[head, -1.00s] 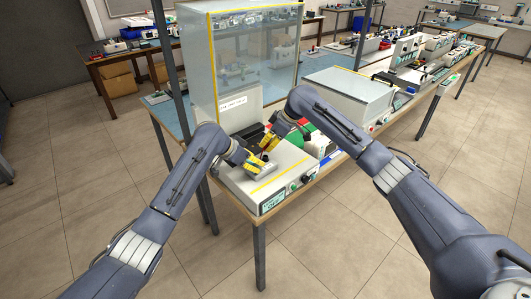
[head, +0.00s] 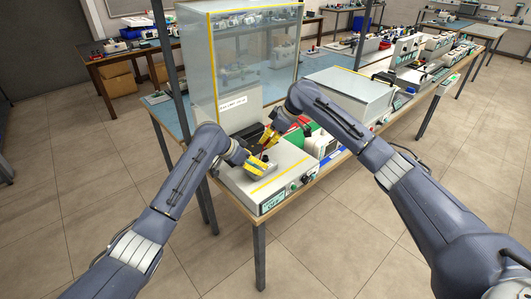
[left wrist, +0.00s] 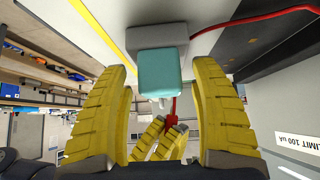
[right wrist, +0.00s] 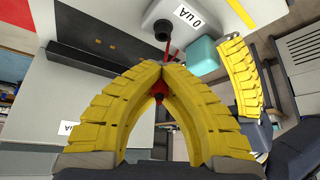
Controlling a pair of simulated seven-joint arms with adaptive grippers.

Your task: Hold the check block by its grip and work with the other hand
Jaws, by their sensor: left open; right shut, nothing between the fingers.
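The check block (left wrist: 160,38) is grey with a teal grip (left wrist: 163,72). In the left wrist view the grip stands between the spread yellow fingers of my left gripper (left wrist: 165,85), with gaps at both sides. In the right wrist view the grip (right wrist: 203,56) shows beside a left finger, and the grey block (right wrist: 170,14) bears a "0 uA" label. My right gripper (right wrist: 160,68) has its fingertips together, close to the block. A small red piece (right wrist: 157,92) shows behind the right fingers; it is partly hidden. In the head view the grip is hidden behind my arms.
A light instrument case (head: 270,185) with knobs lies under my grippers on the bench. A tall clear-walled cabinet (head: 250,60) stands behind it. Another grey case (head: 347,92) is at right. A red cable (left wrist: 255,18) runs across the case top.

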